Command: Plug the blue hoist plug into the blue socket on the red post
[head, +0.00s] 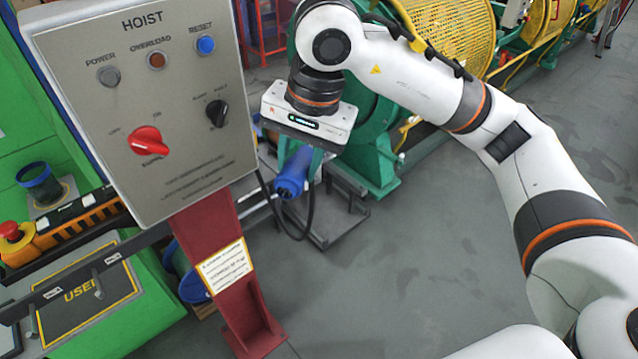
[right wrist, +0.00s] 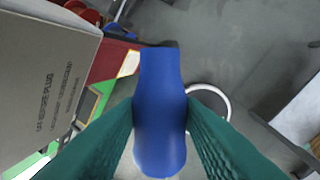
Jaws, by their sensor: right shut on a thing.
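The blue hoist plug (head: 293,174) hangs below my right gripper (head: 302,160), to the right of the grey hoist box. My right gripper is shut on it. In the right wrist view the plug (right wrist: 160,110) lies between the two green fingers, its length running up the picture. A dark cable loops below the plug in the head view. The red post (head: 212,245) carries the hoist box; the plug is apart from both. I cannot make out the blue socket on the post in either view. My left gripper is not in view.
The grey hoist box (head: 145,105) stands close left of the plug, with a red knob and a blue reset button. A green machine with yellow mesh guards (head: 445,40) stands behind my right arm. A green cabinet (head: 110,310) is at the left. Grey floor lies open at centre.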

